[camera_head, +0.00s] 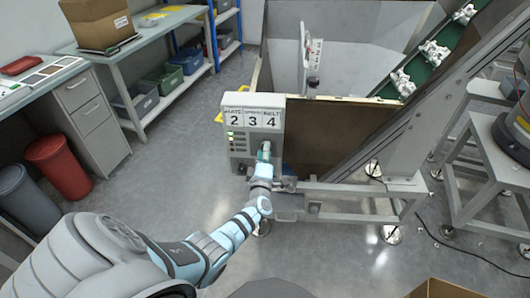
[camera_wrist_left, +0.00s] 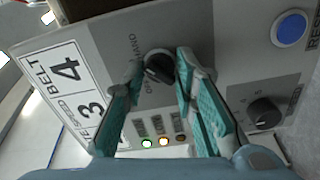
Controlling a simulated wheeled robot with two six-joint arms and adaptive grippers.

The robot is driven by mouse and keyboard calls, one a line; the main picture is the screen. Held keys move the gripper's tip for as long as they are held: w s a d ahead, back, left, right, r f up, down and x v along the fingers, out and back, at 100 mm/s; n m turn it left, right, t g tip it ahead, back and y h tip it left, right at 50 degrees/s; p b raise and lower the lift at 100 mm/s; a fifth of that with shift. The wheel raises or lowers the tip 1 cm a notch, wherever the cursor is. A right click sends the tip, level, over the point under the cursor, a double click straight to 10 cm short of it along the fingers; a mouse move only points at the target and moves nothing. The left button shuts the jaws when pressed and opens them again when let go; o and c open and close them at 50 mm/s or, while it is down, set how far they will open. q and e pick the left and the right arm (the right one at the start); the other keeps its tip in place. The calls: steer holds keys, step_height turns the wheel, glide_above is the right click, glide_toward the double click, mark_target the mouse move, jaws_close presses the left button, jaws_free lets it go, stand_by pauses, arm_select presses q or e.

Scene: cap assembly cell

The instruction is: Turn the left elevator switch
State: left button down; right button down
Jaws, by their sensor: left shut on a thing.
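The grey control box (camera_head: 272,102) stands at the front of the machine, with a label panel reading 2, 3 and 4. Its black rotary switch (camera_wrist_left: 157,66), with lettering around it, shows in the left wrist view. My left gripper (camera_head: 264,152) is up against the box's face. In the left wrist view, its teal fingers (camera_wrist_left: 158,80) are on either side of the switch knob and shut on it. In the head view the fingers hide the switch. My right gripper is not in view.
A second black knob (camera_wrist_left: 265,110) and a blue button (camera_wrist_left: 291,28) sit on the same panel, close to the fingers. Lit indicator lamps (camera_wrist_left: 163,141) are below the switch. A green conveyor (camera_head: 424,70) carrying white parts rises behind. The floor (camera_head: 180,170) to the left is clear.

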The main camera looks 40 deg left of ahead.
arm_select(q)
steer(key=c, duration=1.3)
jaws_free()
steer(key=shift+c, duration=0.2)
steer(key=v, duration=1.2)
steer(key=shift+f, duration=0.1)
